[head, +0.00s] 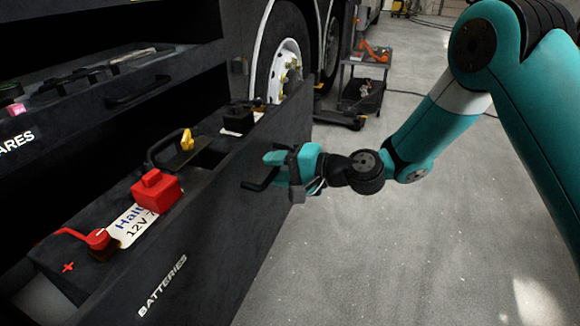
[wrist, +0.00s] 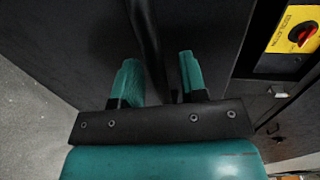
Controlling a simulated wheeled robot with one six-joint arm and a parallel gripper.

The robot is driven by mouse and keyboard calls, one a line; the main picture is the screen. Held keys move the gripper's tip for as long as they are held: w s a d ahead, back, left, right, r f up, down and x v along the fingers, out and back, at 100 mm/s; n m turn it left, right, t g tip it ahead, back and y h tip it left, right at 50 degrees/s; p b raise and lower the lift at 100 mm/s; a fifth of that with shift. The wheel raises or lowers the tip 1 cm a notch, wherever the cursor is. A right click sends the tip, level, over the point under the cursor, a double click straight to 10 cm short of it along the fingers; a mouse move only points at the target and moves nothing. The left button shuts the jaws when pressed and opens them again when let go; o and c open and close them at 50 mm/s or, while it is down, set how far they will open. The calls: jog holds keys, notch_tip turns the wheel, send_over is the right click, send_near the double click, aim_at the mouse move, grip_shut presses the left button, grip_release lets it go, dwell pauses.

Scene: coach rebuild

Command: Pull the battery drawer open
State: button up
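The battery drawer (head: 225,215) is a black drawer with "BATTERIES" on its front panel. It stands pulled out from the coach, its inside showing. Its black bar handle (head: 257,184) sits on the outer face. My gripper (head: 279,172) is at this handle. In the wrist view the dark handle bar (wrist: 146,30) runs down between the two teal fingers of my gripper (wrist: 160,78). The fingers are apart, with a gap visible beside the bar, so they look open around it. The far part of the handle is hidden by the gripper in the head view.
A battery with a red terminal cover (head: 157,190) and label lies inside the drawer. Another drawer (head: 130,82) is above left. A coach wheel (head: 285,68) and a tool cart (head: 365,80) stand behind. A yellow panel with a red switch (wrist: 298,32) is right. Grey floor is free.

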jog(key=v, duration=1.7)
jog(key=shift+d, duration=0.25)
jog(key=s+a+r+n+g+h, duration=0.2)
jog(key=s+n+g, duration=0.1)
jog(key=s+n, duration=0.15)
jog(key=s+a+r+n+g+h, duration=0.2)
jog(key=s+n, duration=0.1)
jog(key=s, duration=0.3)
jog(key=s+d+r+n+h, duration=0.2)
jog(key=s+h, duration=0.1)
jog(key=s, duration=0.3)
jog(key=s+d+r+n+h, duration=0.1)
jog(key=s+d+n+h, duration=0.15)
jog(key=s, duration=0.25)
notch_tip(320, 180, up, 21)
jog(key=p, duration=2.1)
jog(key=shift+s+d+r+m+g+h, duration=0.15)
jog(key=shift+d+r+m+g+h, duration=0.05)
jog(key=shift+d+m+g+h, duration=0.2)
